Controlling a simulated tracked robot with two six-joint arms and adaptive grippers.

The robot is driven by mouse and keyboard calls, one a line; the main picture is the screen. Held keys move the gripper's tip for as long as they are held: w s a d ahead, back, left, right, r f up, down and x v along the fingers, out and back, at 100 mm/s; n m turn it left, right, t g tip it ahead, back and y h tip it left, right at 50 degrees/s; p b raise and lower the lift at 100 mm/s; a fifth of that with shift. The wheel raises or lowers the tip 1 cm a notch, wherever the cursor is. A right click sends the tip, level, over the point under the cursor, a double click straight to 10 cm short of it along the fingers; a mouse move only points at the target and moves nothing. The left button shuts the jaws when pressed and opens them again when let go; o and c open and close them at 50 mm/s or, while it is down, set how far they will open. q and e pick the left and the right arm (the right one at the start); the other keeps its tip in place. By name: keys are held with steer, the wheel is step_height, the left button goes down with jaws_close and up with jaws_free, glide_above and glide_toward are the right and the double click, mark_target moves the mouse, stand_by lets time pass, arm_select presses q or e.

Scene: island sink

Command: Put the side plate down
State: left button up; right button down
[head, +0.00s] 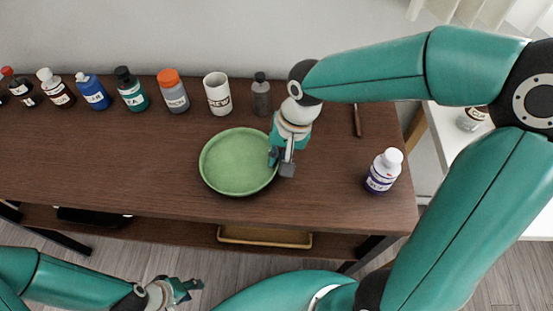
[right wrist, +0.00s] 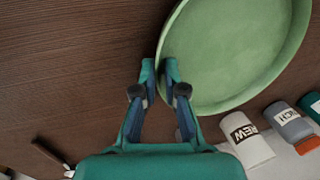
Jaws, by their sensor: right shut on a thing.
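The side plate (head: 236,162) is a round green plate with a raised rim. In the head view it is level, at or just above the dark wooden table top; I cannot tell whether it touches the wood. My right gripper (head: 280,160) is shut on the plate's right rim. The right wrist view shows the plate (right wrist: 235,50) with its rim between the two fingertips of that gripper (right wrist: 160,72). My left gripper (head: 188,287) is low at the bottom left, in front of the table and away from the plate; its fingers look apart and empty.
A white bottle with a blue label (head: 383,170) stands to the right. The table left of the plate is clear.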

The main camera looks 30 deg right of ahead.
steer(key=shift+f, duration=0.4)
steer(key=shift+f, duration=0.15)
steer(key=c, duration=1.2)
jaws_free()
steer(key=shift+c, duration=0.2)
steer(key=p+v, duration=0.1)
steer(key=v, duration=1.1)
steer(key=shift+p, duration=0.35)
